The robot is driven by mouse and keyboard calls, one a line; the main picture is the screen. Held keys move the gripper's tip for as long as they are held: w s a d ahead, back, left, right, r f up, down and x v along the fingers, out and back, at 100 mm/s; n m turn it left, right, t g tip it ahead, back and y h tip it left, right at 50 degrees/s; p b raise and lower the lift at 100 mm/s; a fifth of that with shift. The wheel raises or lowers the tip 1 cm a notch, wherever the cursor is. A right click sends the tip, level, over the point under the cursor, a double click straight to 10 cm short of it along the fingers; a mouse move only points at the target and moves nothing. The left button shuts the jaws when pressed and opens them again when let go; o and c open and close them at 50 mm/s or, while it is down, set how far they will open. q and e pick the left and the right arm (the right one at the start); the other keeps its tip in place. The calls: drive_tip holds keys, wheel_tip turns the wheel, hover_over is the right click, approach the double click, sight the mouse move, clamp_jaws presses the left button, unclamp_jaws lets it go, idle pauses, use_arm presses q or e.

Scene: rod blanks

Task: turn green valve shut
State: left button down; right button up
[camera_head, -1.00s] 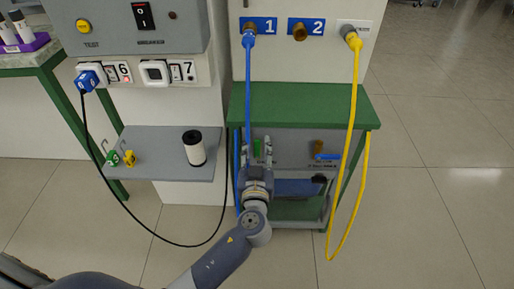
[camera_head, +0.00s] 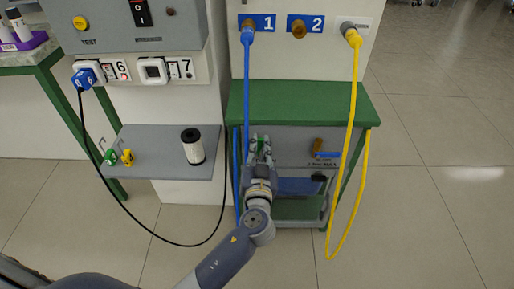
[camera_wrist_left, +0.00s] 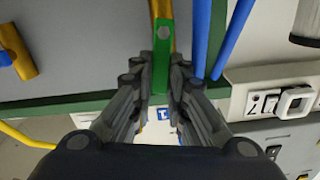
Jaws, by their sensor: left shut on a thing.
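The green valve handle (camera_wrist_left: 162,52) sits on a brass pipe (camera_wrist_left: 161,8) on the grey panel in the left wrist view. My left gripper (camera_wrist_left: 161,84) has its fingers closed on both sides of the handle. In the head view my left gripper (camera_head: 261,146) reaches up to the panel below the green bench top, and its fingers mostly hide the green handle. My right gripper is not in view.
A blue-handled brass valve (camera_head: 322,150) is to the right on the same panel. A blue hose (camera_head: 247,90) hangs close left of my gripper. A yellow hose (camera_head: 349,140) hangs at the right. A shelf (camera_head: 160,165) with a white spool (camera_head: 193,147) is at the left.

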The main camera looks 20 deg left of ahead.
use_arm(q)
drive_tip(key=d+m, duration=0.1)
drive_tip(key=m, duration=0.2)
drive_tip(key=d+f+m+b, duration=0.1)
drive_tip(key=m, duration=0.2)
drive_tip(key=w+d+f+m, duration=0.1)
drive_tip(key=m, duration=0.3)
drive_tip(key=shift+f+b, duration=0.2)
drive_tip(key=shift+b, duration=0.1)
drive_tip(key=m, duration=0.1)
drive_tip(key=f+m, duration=0.1)
drive_tip(key=shift+d+m, duration=0.25)
drive_tip(key=shift+m, duration=0.05)
drive_tip(key=shift+f+m, duration=0.35)
drive_tip(key=shift+m, duration=0.65)
drive_tip(key=shift+f+m, duration=0.15)
drive_tip(key=shift+m, duration=0.25)
drive_tip(key=shift+f, duration=0.1)
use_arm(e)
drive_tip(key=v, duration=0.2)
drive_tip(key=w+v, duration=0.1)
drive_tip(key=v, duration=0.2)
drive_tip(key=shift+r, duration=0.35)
use_arm(q)
drive_tip(key=shift+m, duration=0.3)
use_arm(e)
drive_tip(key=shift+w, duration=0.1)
